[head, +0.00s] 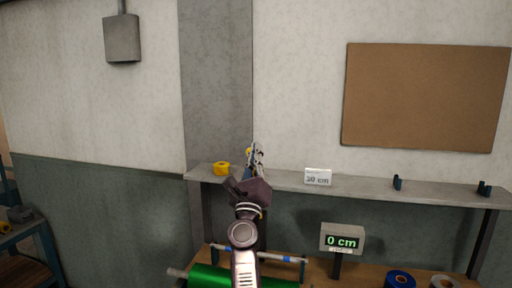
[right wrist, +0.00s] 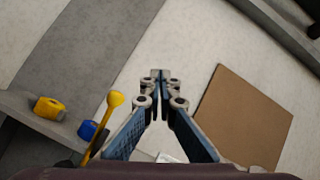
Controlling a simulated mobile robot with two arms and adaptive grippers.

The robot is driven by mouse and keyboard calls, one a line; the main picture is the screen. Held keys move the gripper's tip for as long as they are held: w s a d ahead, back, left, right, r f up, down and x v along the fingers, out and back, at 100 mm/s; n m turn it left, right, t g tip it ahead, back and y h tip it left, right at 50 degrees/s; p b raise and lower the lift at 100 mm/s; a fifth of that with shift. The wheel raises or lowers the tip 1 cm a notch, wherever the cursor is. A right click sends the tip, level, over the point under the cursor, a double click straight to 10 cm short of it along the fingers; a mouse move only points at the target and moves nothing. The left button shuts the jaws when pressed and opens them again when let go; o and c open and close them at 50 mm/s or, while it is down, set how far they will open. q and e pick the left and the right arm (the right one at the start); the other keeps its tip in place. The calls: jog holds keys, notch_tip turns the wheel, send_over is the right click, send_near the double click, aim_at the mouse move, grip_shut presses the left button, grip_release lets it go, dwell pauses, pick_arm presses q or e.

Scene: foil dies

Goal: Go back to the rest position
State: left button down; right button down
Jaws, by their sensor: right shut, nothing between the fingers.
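My right gripper (head: 255,150) is raised in the middle of the head view, in front of the shelf and the grey pillar. In the right wrist view its two fingers (right wrist: 160,76) meet at the tips with nothing between them. My left gripper is not in view.
Below are a green roll (head: 210,276), a "0 cm" display (head: 342,241) and a blue tape roll (head: 400,279). A brown board (head: 425,98) hangs above.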

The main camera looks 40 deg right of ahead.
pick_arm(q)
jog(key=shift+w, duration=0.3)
